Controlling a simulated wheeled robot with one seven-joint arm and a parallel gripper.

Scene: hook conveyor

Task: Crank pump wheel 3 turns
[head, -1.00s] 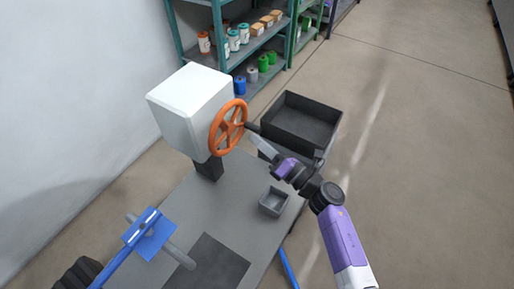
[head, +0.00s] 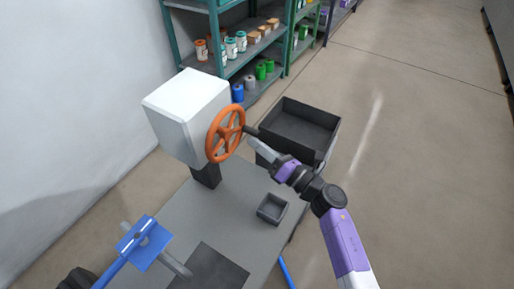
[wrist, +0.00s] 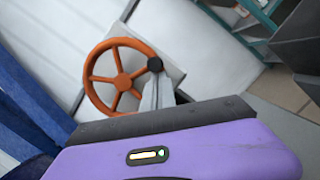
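The orange pump wheel (head: 209,146) with spokes stands upright on the right side of a white box (head: 186,108). Its dark crank handle (head: 251,131) sticks out from the right part of the rim. In the wrist view the wheel (wrist: 94,61) is seen face-on, with the round dark handle end (wrist: 155,64) at its upper right. My gripper (head: 256,144) is at the handle, just below it in the head view. In the wrist view the grey fingers (wrist: 155,88) reach up to the handle end. I cannot tell whether they are closed on it.
The box stands on a grey table with a small grey tray (head: 272,209). A dark bin (head: 300,128) is behind my gripper. A blue bracket (head: 145,243) with a grey rod is at front left. Shelves with jars stand at the back; the floor at right is clear.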

